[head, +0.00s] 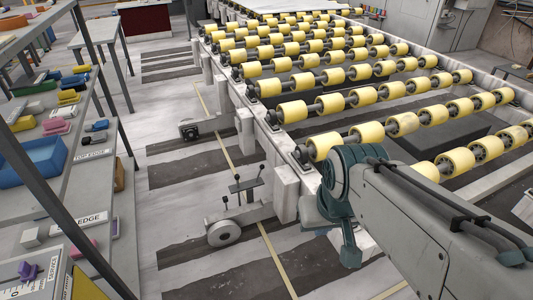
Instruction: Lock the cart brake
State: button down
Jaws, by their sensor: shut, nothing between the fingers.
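A low pale wheeled base (254,214) stands on the floor beside the roller conveyor, with a grey wheel (224,233) at its front left. It looks like part of the cart. A thin upright stand with dark knobbed levers (237,186) rises from it; it may be the brake, but its locked or released position cannot be told. My arm reaches in from the lower right. My teal gripper (349,252) points down to the right of the wheeled base, apart from the levers. It is shut and empty, and its fingertips are small in view.
The conveyor with yellow rollers (330,104) fills the right and back. A grey shelf (125,232) with trays and coloured blocks lines the left. The striped floor aisle (185,205) between is mostly free.

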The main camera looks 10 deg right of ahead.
aim_at(262, 167)
jog(key=z, duration=0.15)
jog(key=i, duration=1.75)
jog(key=u, duration=0.7)
